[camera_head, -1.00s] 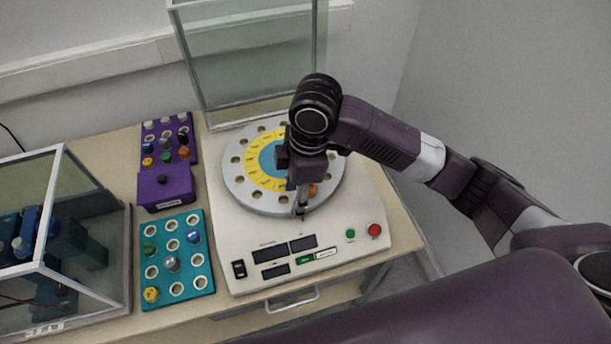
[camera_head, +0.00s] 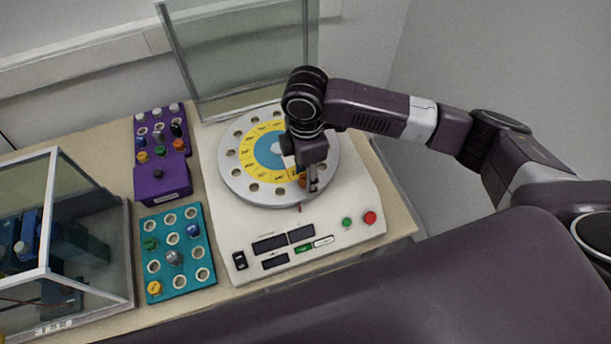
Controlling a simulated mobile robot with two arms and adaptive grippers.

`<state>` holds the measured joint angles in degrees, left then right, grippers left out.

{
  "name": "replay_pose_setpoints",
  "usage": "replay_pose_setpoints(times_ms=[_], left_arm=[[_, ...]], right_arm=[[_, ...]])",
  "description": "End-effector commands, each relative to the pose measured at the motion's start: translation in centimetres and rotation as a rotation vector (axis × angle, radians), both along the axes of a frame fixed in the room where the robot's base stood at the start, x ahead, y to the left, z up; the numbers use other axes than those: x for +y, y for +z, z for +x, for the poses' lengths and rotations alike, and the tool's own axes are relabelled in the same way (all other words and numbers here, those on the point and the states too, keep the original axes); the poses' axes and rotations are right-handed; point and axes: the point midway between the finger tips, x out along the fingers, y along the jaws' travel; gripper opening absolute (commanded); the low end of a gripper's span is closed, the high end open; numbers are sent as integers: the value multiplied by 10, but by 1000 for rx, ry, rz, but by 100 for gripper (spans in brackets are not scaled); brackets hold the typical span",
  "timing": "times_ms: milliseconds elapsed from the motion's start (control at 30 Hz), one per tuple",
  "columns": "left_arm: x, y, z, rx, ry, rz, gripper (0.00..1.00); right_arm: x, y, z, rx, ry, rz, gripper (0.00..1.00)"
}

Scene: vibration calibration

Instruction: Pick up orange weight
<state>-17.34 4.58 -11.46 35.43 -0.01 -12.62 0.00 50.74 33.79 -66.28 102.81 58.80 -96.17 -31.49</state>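An orange weight (camera_head: 303,181) sits at the front right rim of the round grey disc (camera_head: 236,182), partly hidden by my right gripper. My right gripper (camera_head: 312,186) points down over that rim, its fingers right at the weight. I cannot tell whether the fingers are closed on it or just beside it. Another orange weight (camera_head: 179,145) stands in the purple rack (camera_head: 150,124) at the left. My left gripper is not in view.
A teal rack (camera_head: 183,255) with several weights stands left of the white machine (camera_head: 345,195). The machine's glass lid (camera_head: 245,55) stands open behind the disc. A glass case (camera_head: 90,230) fills the left side. A purple box (camera_head: 162,182) stands between the racks.

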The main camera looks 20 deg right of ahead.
Motion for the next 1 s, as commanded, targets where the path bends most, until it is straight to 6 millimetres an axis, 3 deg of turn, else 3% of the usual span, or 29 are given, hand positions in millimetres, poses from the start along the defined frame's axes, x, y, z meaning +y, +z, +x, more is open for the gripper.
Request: replay_pose_setpoints(times_ms=[267,600,1000], left_arm=[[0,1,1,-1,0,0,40],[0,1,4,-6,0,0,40],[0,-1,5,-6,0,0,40]], right_arm=[[0,-4,0,-1,1,1,43],[0,-4,0,-1,1,1,7],[1,4,1,-4,1,2,7]])
